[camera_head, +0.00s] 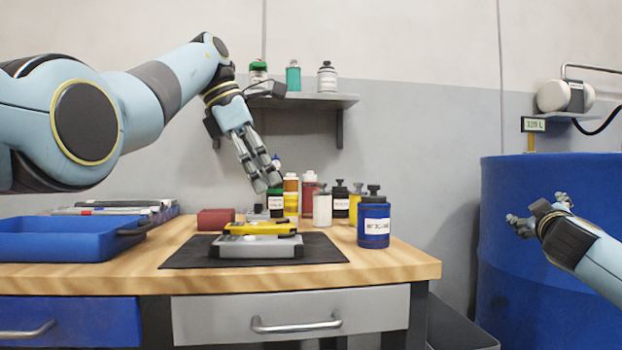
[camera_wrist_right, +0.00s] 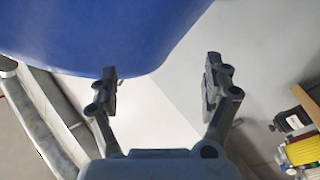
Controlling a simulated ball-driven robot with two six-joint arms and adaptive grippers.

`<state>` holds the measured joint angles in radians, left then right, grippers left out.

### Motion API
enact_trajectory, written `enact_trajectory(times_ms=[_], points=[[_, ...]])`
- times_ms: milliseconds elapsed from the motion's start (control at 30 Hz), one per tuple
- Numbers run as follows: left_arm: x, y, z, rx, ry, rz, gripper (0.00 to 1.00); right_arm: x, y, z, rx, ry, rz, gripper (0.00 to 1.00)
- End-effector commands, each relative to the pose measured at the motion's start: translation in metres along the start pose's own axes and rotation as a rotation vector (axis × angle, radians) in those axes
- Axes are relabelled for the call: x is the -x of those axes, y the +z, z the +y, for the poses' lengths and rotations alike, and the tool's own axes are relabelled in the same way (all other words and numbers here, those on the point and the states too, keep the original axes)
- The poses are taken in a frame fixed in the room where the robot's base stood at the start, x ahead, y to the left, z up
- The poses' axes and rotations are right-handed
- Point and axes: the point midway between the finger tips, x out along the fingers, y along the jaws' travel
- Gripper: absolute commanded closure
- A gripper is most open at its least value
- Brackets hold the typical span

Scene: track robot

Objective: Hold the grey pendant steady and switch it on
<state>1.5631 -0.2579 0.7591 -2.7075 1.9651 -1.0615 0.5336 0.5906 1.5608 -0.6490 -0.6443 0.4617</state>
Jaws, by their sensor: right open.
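A grey, flat, box-like device (camera_head: 258,247), which looks like the grey pendant, lies on the dark mat (camera_head: 190,254) on the workbench. A yellow device (camera_head: 262,229) sits directly behind it or on its rear edge; I cannot tell which. No switch can be made out at this size. My left gripper (camera_head: 267,184) points down above and behind the devices, apart from them; its finger opening is unclear. My right gripper (camera_head: 535,218) is far to the right, in front of the blue drum. In the right wrist view it (camera_wrist_right: 161,78) is open and empty.
Several bottles (camera_head: 322,207) and a blue jar (camera_head: 374,220) stand at the bench's right rear. A red box (camera_head: 215,219) is behind the mat. A blue tray (camera_head: 60,240) is at left. The large blue drum (camera_head: 560,290) stands right, also in the right wrist view (camera_wrist_right: 90,35).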

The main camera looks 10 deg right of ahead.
Motion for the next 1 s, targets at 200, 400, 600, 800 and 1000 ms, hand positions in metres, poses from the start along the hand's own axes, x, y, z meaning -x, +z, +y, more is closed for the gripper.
enact_trajectory(times_ms=[200,400,600,800,1000], points=[[0.0,0.0,0.0,0.0,0.0,0.0,0.62,-0.017,-0.133,0.05,0.162,0.107,0.325,0.17],[0.0,0.0,0.0,0.0,0.0,0.0,0.62,0.007,-0.245,-0.007,0.596,0.111,0.74,0.17],[0.0,0.0,0.0,0.0,0.0,0.0,0.62,0.064,-0.318,-0.101,1.031,0.138,1.185,0.17],[0.0,0.0,0.0,0.0,0.0,0.0,0.62,0.144,-0.351,-0.191,1.383,0.223,1.703,0.17],[0.0,0.0,0.0,0.0,0.0,0.0,0.62,0.22,-0.348,-0.246,1.551,0.351,2.22,0.17]])
